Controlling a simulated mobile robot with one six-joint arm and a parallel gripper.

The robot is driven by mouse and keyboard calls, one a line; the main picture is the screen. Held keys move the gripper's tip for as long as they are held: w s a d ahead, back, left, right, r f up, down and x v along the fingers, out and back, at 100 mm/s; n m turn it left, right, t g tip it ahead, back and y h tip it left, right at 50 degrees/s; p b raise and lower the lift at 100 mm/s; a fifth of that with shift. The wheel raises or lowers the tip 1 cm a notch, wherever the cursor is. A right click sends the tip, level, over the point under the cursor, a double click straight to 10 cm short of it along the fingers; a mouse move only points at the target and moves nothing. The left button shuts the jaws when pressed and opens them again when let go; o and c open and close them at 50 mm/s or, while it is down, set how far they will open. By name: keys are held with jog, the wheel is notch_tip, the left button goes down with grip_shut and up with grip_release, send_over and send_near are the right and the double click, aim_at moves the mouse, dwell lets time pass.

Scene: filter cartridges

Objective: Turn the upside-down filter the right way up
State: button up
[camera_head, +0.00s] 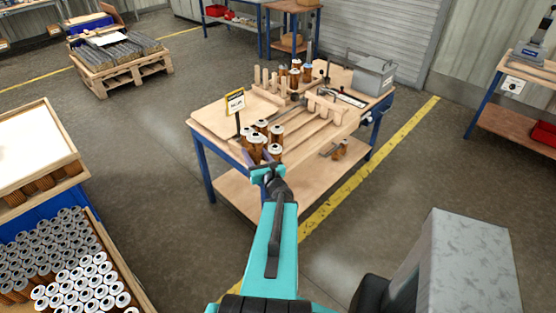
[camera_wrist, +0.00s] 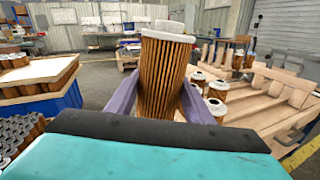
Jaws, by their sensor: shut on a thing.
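My gripper (camera_head: 257,156) is shut on a filter (camera_wrist: 165,78). The filter has an orange-brown pleated body and a white cap with a small raised knob on top. It stands nearly upright between the purple fingers, leaning slightly in the wrist view; its lower end is hidden behind my gripper. In the head view the held filter (camera_head: 255,144) is at the near edge of the workbench, close to other filters. These other filters (camera_head: 277,132) stand on the bench with white caps up, and they also show right of my gripper in the wrist view (camera_wrist: 217,108).
More filters stand at the back of the bench. A crate full of filters (camera_head: 75,250) is at the lower left. Floor around the bench is clear.

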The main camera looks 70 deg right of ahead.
jog(key=w+a+r+n+t+y+b, duration=0.15)
jog(key=w+a+n+y, duration=0.45)
jog(key=w+a, duration=0.65)
jog(key=w+a+r+n+t+y+b, duration=0.1)
jog(key=w+a+n+t+y+b, duration=0.2)
jog(key=w+a+y, duration=0.75)
jog(key=w+a+n+g+y+b, duration=0.1)
jog(key=w+a+n+g+y, duration=0.1)
jog(key=a, duration=1)
jog(key=w+a+f+n+g+y+b, duration=0.1)
jog(key=w+a+n+g+y+b, duration=0.1)
jog(key=a, duration=1.1)
jog(key=w+a+n+g+y+b, duration=0.2)
jog(key=a+n+y, duration=0.4)
jog(key=a, duration=0.6)
jog(key=shift+a+f+g, duration=0.25)
jog(key=shift+f+g, duration=0.1)
jog(key=shift+g, duration=0.5)
jog(key=shift+d, duration=0.15)
